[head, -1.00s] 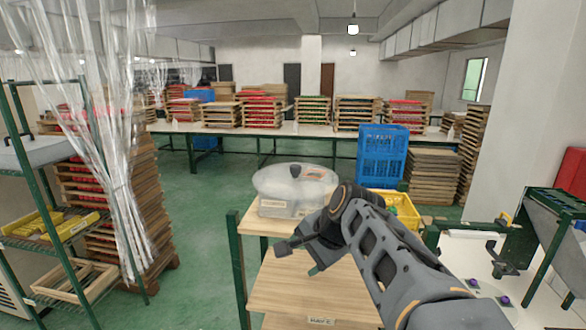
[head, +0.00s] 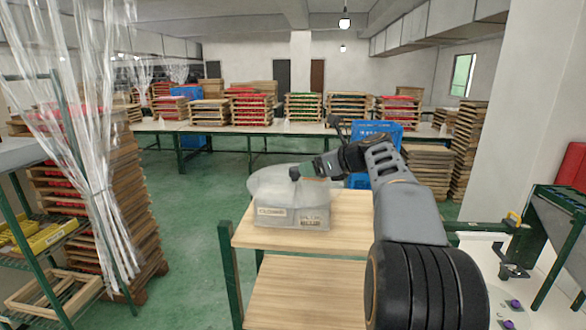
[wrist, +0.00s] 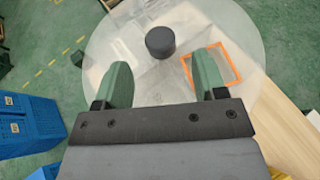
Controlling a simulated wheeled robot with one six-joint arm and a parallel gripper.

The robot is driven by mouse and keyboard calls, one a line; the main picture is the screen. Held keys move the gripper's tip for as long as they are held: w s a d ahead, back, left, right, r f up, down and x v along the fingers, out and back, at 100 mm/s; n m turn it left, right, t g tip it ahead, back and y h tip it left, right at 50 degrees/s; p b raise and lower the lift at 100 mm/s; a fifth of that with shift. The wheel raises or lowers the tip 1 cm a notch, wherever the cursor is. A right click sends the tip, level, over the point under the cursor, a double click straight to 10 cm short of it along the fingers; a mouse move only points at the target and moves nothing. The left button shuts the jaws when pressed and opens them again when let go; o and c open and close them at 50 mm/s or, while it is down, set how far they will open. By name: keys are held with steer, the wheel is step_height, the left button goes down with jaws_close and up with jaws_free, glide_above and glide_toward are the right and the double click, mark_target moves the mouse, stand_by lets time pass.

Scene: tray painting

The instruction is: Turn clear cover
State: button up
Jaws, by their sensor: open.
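The clear cover (head: 266,182) is a round, see-through disc lying over a clear labelled container (head: 291,214) on the wooden table. It fills much of the wrist view (wrist: 108,38), with a dark round knob (wrist: 160,42) at its middle. My gripper (wrist: 164,72) is open and empty. Its two green fingers are spread over the cover, with the knob just beyond their tips and between their lines. In the head view my gripper (head: 308,170) is at the cover's right side, close to the knob (head: 294,173). Whether the fingers touch the cover cannot be told.
The wooden tabletop (head: 345,228) is bare right of the container. A blue crate (head: 370,138) stands behind my arm. An orange square frame (wrist: 238,58) shows through the cover. Plastic curtain strips (head: 85,150) and a shelf rack stand left; green floor lies between.

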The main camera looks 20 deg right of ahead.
mark_target(296, 168)
steer(key=shift+p+x, duration=0.5)
steer(key=shift+x, duration=3)
steer(key=shift+r, duration=0.1)
steer(key=shift+c, duration=0.2)
